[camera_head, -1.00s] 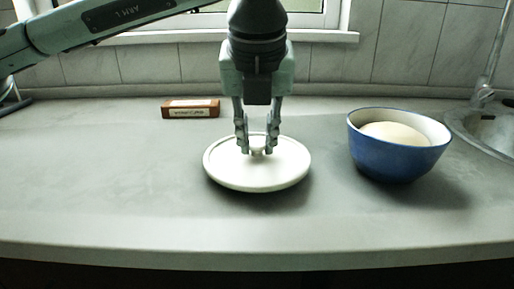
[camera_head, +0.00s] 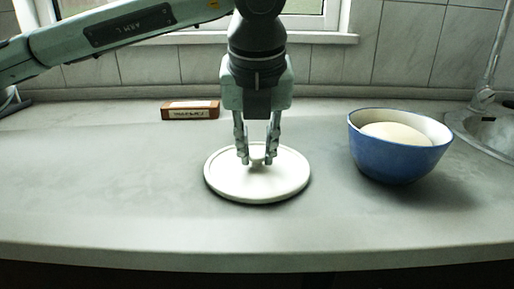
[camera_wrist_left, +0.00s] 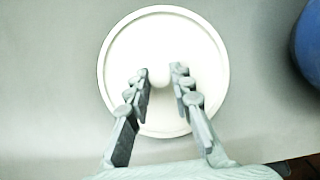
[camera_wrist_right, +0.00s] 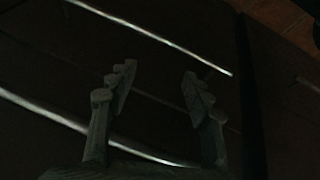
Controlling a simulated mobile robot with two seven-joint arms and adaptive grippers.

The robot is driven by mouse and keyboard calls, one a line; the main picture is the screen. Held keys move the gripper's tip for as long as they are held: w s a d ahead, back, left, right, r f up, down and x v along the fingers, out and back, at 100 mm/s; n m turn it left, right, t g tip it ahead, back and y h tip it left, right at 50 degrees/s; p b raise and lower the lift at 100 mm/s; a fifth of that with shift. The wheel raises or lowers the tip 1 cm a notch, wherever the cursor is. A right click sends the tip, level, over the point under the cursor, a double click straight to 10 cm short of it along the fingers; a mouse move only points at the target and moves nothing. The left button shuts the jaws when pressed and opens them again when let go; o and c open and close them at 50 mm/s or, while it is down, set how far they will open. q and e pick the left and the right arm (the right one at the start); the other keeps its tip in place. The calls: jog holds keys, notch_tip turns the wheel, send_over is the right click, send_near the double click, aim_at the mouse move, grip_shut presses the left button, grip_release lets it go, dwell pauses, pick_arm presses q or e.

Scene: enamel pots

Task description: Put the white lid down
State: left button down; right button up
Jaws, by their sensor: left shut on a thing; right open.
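The white lid (camera_head: 225,178) is a round, flat disc with a raised rim and a small knob in its middle. It lies level at the counter, with only a thin shadow along its lower edge; I cannot tell whether it fully touches. My left gripper (camera_head: 257,160) points straight down and is shut on the lid's knob. In the left wrist view the lid (camera_wrist_left: 165,35) shows between and beyond the fingers (camera_wrist_left: 162,85). My right gripper (camera_wrist_right: 155,90) is open and empty in the right wrist view, in front of dark panels.
A blue bowl (camera_head: 395,160) holding a pale rounded mass (camera_head: 395,133) stands right of the lid, apart from it. A brown block with a label (camera_head: 190,109) lies behind, left. The counter (camera_head: 100,185) is clear at left and front.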

jog(key=shift+w+a, duration=0.2)
jog(key=shift+a, duration=0.05)
pick_arm(q)
jog(key=c, duration=1.3)
grip_release()
jog(key=shift+c, duration=0.2)
pick_arm(e)
jog(key=shift+w+a+r, duration=0.1)
jog(key=shift+a, duration=0.05)
pick_arm(q)
jog(key=shift+r, duration=0.4)
jog(key=v, duration=1.1)
jog(key=shift+s+r, duration=0.2)
jog(key=shift+s, duration=0.05)
pick_arm(e)
jog(key=shift+s+d+f+g, duration=0.25)
jog(key=shift+s+d+g, duration=0.25)
jog(key=shift+s+d, duration=0.5)
jog(key=shift+s, duration=0.15)
